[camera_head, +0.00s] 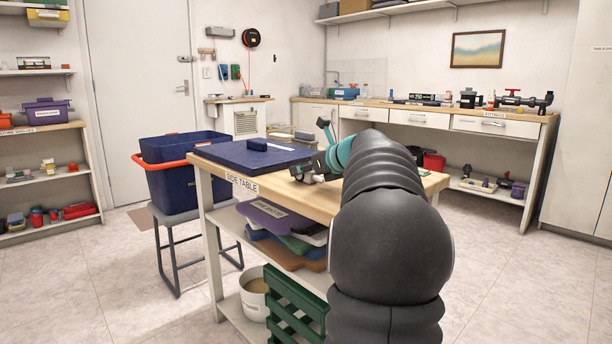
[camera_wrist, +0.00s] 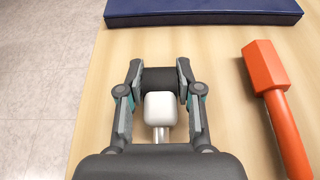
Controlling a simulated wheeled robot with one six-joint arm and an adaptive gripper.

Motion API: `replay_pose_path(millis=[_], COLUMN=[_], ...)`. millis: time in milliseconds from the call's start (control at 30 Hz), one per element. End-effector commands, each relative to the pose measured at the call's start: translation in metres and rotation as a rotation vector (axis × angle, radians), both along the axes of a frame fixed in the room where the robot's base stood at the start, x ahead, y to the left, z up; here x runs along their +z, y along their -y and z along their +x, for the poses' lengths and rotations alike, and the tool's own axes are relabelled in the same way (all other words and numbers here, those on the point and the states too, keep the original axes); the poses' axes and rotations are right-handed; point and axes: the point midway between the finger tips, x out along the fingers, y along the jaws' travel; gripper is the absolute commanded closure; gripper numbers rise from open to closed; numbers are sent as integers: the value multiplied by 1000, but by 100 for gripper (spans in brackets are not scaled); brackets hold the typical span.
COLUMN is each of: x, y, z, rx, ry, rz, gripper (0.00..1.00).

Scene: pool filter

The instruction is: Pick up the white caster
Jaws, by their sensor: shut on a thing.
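The white caster (camera_wrist: 160,108) is a rounded white block with a short metal stem. In the wrist view it sits between the two fingers of my gripper (camera_wrist: 159,72), over the wooden top of the side table (camera_wrist: 85,140). A dark rounded piece lies just beyond it between the fingertips; I cannot tell if it belongs to the caster. My gripper is shut on the caster. In the head view my gripper (camera_head: 306,172) is low over the side table's top, and my arm hides part of the table. I cannot tell whether the caster still touches the wood.
An orange-red mallet-like tool (camera_wrist: 270,75) lies right of my gripper. A dark blue lid (camera_head: 250,153) lies at the table's left; its edge also shows in the wrist view (camera_wrist: 205,12). A blue bin (camera_head: 180,175) stands on a stool beyond. A workbench (camera_head: 420,110) stands at the back.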

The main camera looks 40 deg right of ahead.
Motion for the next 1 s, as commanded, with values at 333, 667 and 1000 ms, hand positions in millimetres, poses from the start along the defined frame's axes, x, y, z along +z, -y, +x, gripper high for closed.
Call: replay_pose_path(millis=[333, 667, 1000], x=[9, 54, 92], y=[0, 15, 67], z=[0, 10, 45], rx=[1, -1, -1], ry=[1, 0, 0], rz=[-2, 0, 0], gripper=[100, 100, 100])
